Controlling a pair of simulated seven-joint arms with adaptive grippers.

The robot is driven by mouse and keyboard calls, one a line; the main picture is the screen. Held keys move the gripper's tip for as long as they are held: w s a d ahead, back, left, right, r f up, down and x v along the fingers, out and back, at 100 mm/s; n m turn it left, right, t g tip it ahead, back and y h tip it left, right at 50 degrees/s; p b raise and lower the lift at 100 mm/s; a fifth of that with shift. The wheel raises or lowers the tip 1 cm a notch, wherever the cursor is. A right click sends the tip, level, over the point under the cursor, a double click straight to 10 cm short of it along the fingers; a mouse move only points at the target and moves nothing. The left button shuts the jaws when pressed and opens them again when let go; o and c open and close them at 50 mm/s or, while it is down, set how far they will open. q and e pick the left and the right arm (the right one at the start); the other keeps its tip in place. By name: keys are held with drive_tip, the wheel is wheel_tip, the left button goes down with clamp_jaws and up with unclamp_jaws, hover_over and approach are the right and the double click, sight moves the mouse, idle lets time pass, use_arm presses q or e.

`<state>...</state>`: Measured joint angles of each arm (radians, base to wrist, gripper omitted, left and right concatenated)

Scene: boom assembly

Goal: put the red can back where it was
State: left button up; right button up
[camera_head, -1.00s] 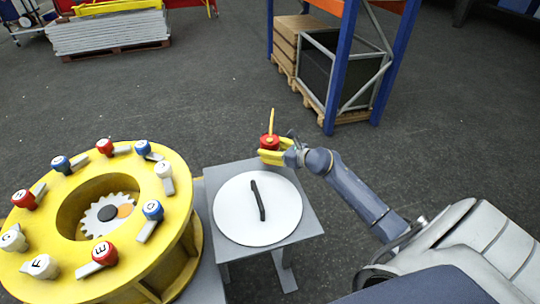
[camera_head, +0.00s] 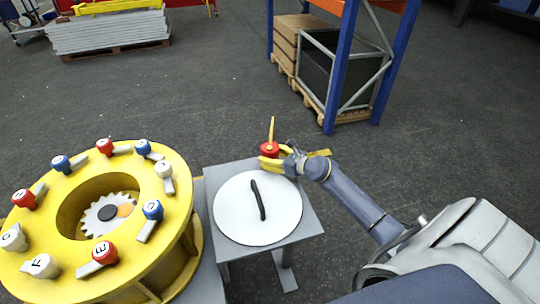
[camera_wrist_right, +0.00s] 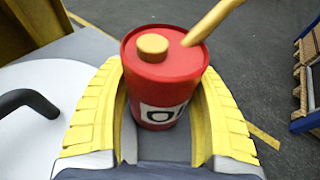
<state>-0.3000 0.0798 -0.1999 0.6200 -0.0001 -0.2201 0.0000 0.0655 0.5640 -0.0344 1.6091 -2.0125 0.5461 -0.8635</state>
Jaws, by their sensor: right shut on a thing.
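The red can (camera_head: 269,149) has a yellow spout and a yellow cap. In the head view it is at the far edge of the small grey table (camera_head: 311,222). In the right wrist view the can (camera_wrist_right: 164,75) stands between the yellow fingers, with a dark-lettered white label partly visible. My right gripper (camera_head: 271,160) is shut on the can's sides. Whether the can touches the table cannot be told. My left gripper does not show.
A white disc (camera_head: 232,222) with a black handle (camera_head: 258,200) lies on the small table. A yellow ring (camera_head: 95,163) with several red, blue and white lettered knobs stands at the left. A blue-posted rack (camera_head: 340,70) stands on the open floor behind.

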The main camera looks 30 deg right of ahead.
drive_tip(key=shift+f, duration=0.1)
drive_tip(key=o, duration=1.5)
drive_tip(key=shift+s+r, duration=0.1)
drive_tip(key=shift+r, duration=0.55)
drive_tip(key=v, duration=1.1)
drive_tip(key=shift+s+r, duration=0.1)
drive_tip(key=shift+s, duration=0.25)
